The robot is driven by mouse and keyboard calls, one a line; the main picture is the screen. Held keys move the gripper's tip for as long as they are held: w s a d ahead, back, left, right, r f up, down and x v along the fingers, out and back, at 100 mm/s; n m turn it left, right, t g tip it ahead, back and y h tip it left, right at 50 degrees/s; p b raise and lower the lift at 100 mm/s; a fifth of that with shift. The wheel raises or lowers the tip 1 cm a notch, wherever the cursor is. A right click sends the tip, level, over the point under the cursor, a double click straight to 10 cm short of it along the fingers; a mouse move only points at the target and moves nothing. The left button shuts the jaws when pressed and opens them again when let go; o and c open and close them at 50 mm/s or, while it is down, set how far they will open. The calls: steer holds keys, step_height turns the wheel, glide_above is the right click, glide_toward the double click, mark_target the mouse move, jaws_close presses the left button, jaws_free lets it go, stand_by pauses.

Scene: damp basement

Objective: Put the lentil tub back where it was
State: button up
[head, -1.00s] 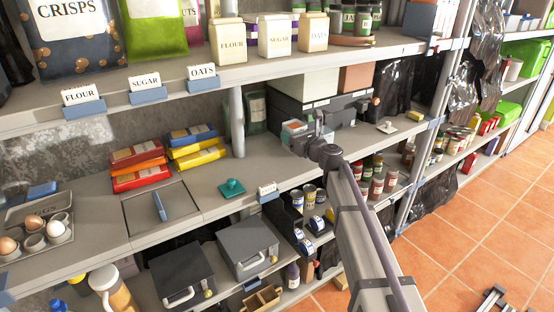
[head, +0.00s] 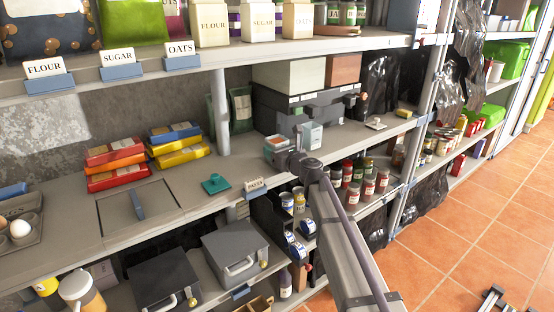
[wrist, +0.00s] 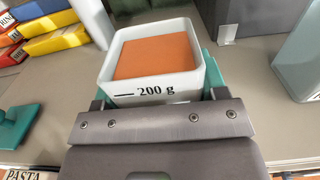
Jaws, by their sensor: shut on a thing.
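My gripper (head: 284,152) is shut on the lentil tub (head: 277,145), a small white square tub. In the wrist view my gripper (wrist: 155,90) holds the tub (wrist: 150,88) upright; a flat orange fill and a "200 g" mark show. The tub is over the middle shelf, in front of dark grey boxes; I cannot tell whether its base touches the shelf. A teal piece shows along the tub's right side, partly hidden. A square teal lid with a knob (head: 215,184) lies on the shelf to the left, near the PASTA card (head: 255,185).
A pale canister (head: 312,134) stands close to the right of the tub. Dark grey boxes (head: 300,108) are behind, and a post (head: 219,115) is to the left. Stacked coloured packs (head: 115,165) lie further left. Bare shelf lies between the lid and the tub.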

steer(key=shift+r, duration=0.2)
steer(key=shift+f, duration=0.25)
steer(key=o, duration=1.2)
steer(key=shift+r, duration=0.2)
steer(key=v, duration=1.2)
steer(key=s+d+f+n+g+h, duration=0.35)
steer(key=s+f+n+g, duration=0.6)
steer(key=s+n, duration=0.75)
steer(key=s+d+f+n+g+h, duration=0.1)
steer(key=s+d+f+n+h, duration=0.1)
steer(key=s+d+n, duration=0.1)
steer(key=s+d+f+n+g+h, duration=0.2)
steer(key=s+d+f+n+h, duration=0.1)
steer(key=s+d, duration=0.3)
steer(key=s+d+f+n+g+h, duration=0.1)
steer(key=s+d+f+n+h, duration=0.1)
steer(key=s+d+n+h, duration=0.1)
steer(key=shift+s+d+f+n, duration=0.15)
steer(key=shift+s+d+n, duration=0.25)
steer(key=shift+s+n, duration=0.1)
steer(key=shift+s+d+f+n, duration=0.2)
steer(key=shift+s+d+n, duration=0.2)
steer(key=shift+s+n, duration=0.1)
